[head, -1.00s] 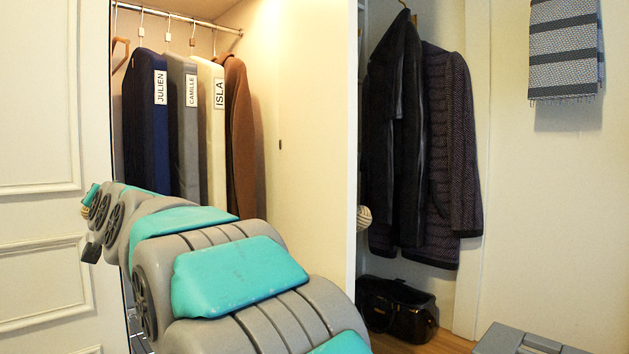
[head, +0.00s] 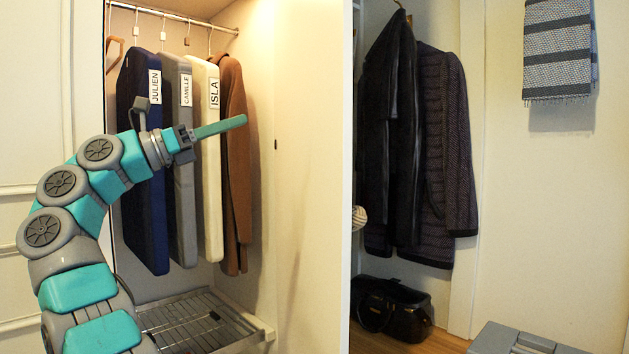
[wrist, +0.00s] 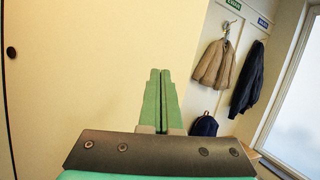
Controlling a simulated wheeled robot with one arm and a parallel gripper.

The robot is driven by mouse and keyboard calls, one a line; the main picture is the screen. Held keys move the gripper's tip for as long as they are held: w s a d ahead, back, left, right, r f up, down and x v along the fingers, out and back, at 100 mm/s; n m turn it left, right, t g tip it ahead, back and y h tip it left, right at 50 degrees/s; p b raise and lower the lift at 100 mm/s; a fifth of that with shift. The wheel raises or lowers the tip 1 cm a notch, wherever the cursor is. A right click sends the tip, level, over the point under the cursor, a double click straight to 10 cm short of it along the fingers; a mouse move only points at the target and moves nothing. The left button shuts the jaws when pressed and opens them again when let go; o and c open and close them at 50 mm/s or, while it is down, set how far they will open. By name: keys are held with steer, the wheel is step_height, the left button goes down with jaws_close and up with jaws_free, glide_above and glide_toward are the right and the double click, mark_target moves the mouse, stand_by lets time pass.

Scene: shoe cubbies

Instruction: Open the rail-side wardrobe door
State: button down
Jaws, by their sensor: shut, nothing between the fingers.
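The wardrobe stands open in the head view, with its hanging rail (head: 190,19) across the top. A cream door panel with raised mouldings (head: 25,140) is at the far left. A plain cream panel (head: 310,150) with a small dark round spot bounds the opening on the right; I cannot tell whether it is a door or a side wall. My gripper (head: 240,122) points right, in front of the hanging things, its tips short of that panel in the picture. In the wrist view my gripper (wrist: 160,78) is shut and empty, its two green fingers together.
Garment bags labelled JULIEN (head: 143,180), CAMILLE (head: 182,170) and ISLA (head: 206,170) hang beside a brown coat (head: 234,170). A wire shelf (head: 195,322) lies below. Dark coats (head: 410,140) and a black bag (head: 390,306) are beyond the right panel.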

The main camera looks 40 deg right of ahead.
step_height(320, 180, down, 11)
steer(key=s+d+m+y, duration=0.1)
steer(key=s+m+y, duration=0.1)
steer(key=m+y, duration=0.15)
glide_toward(329, 181)
steer(key=shift+n+g+y, duration=0.25)
steer(key=shift+n+g, duration=0.05)
steer(key=shift+n, duration=0.15)
steer(key=x, duration=0.6)
steer(key=shift+s+d+r, duration=0.1)
steer(key=shift+d+r, duration=0.25)
steer(key=shift+d, duration=0.05)
steer(key=shift+d+f+b, duration=0.15)
steer(key=shift+d+b, duration=0.1)
steer(key=shift+b, duration=0.3)
steer(key=s+d+n+t+b, duration=0.2)
steer(key=d+b, duration=0.3)
steer(key=d, duration=0.3)
steer(key=s+d+n+t+b, duration=0.2)
steer(key=d+t+b, duration=0.2)
steer(key=d, duration=0.4)
steer(key=shift+d+t+h+b, duration=0.3)
steer(key=shift+t+h+b, duration=0.1)
steer(key=shift+b, duration=0.3)
